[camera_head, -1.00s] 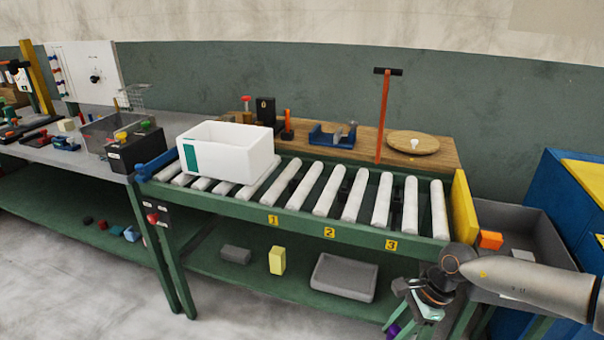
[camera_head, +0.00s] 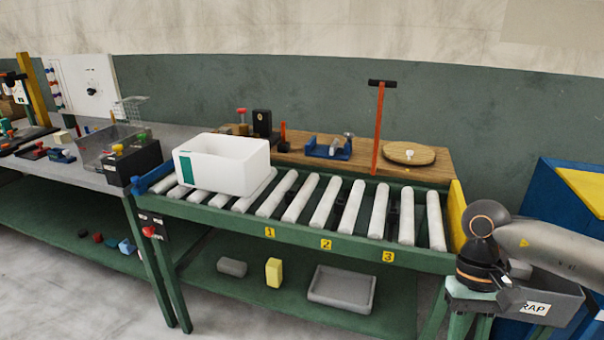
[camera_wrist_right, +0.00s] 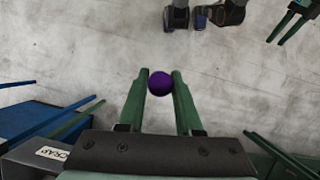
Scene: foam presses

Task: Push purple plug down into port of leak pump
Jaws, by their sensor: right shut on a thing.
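A round purple plug (camera_wrist_right: 160,84) shows in the right wrist view between the green fingertips of my right gripper (camera_wrist_right: 161,76), which is shut on it. The plug is held in the air with floor behind it. In the head view my right wrist (camera_head: 482,265) is at the right, in front of the scrap bin; the fingers and plug cannot be made out there. I cannot tell for sure which thing is the leak pump. A dark box (camera_head: 134,163) with a yellow and a green knob stands on the left bench; no open port is visible. My left gripper is not in view.
A roller conveyor (camera_head: 300,228) with a white bin (camera_head: 233,170) stands in the middle. A grey scrap bin (camera_head: 550,298) and a blue container (camera_head: 540,205) are at the right. The grey bench (camera_head: 85,165) at the left is crowded. Floor in front is clear.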

